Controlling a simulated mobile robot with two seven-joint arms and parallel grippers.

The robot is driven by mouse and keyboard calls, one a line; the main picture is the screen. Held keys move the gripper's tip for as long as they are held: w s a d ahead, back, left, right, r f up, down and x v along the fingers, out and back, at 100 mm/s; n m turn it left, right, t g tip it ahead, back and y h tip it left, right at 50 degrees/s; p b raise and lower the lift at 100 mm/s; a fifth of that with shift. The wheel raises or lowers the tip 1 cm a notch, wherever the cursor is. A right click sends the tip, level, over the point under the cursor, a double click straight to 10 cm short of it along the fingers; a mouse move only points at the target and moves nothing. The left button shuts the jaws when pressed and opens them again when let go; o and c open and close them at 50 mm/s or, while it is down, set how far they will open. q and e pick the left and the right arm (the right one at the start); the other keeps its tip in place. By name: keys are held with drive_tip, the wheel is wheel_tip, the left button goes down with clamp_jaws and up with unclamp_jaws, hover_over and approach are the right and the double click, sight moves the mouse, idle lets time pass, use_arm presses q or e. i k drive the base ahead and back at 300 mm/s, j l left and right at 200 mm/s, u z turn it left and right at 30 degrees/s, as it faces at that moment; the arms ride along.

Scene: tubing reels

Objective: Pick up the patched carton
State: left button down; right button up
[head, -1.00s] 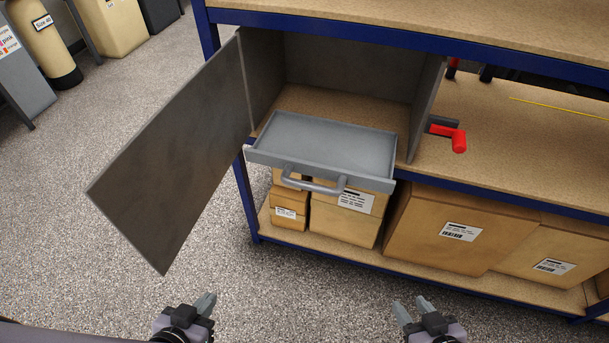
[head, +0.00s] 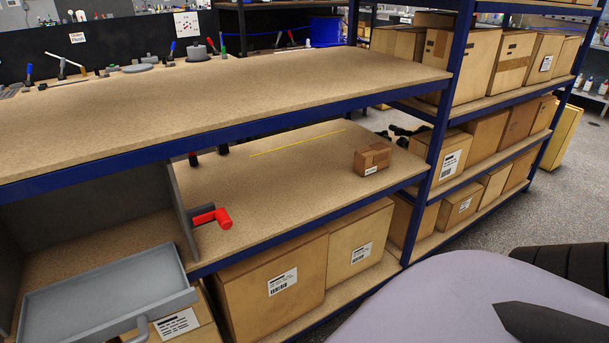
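A small brown carton (head: 372,158) with darker brown patches on its top and side and a white label low on its front sits on the middle shelf (head: 300,190). It is near the shelf's right end, by the blue post, and nothing touches it from above. Neither gripper shows in the head view. A large pale lavender arm part of mine with a dark ribbed joint fills the lower right corner, and its gripper end is out of the picture.
A red-handled tool (head: 222,217) lies left on the same shelf, beside a grey partition. A yellow strip (head: 297,143) lies behind it. The grey drawer (head: 105,295) stands pulled out at lower left. A blue post (head: 447,110) and upper shelf (head: 220,95) bound the carton's space.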

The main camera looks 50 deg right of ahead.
sight(376, 157)
drive_tip(key=z, duration=1.95)
drive_tip(key=i+l+u, duration=0.15)
drive_tip(key=i+l, duration=0.4)
drive_tip(key=i+l+u, duration=0.15)
drive_tip(key=i+l, duration=0.4)
drive_tip(key=i+l+u, duration=0.2)
drive_tip(key=i+l, duration=0.35)
drive_tip(key=l, duration=0.15)
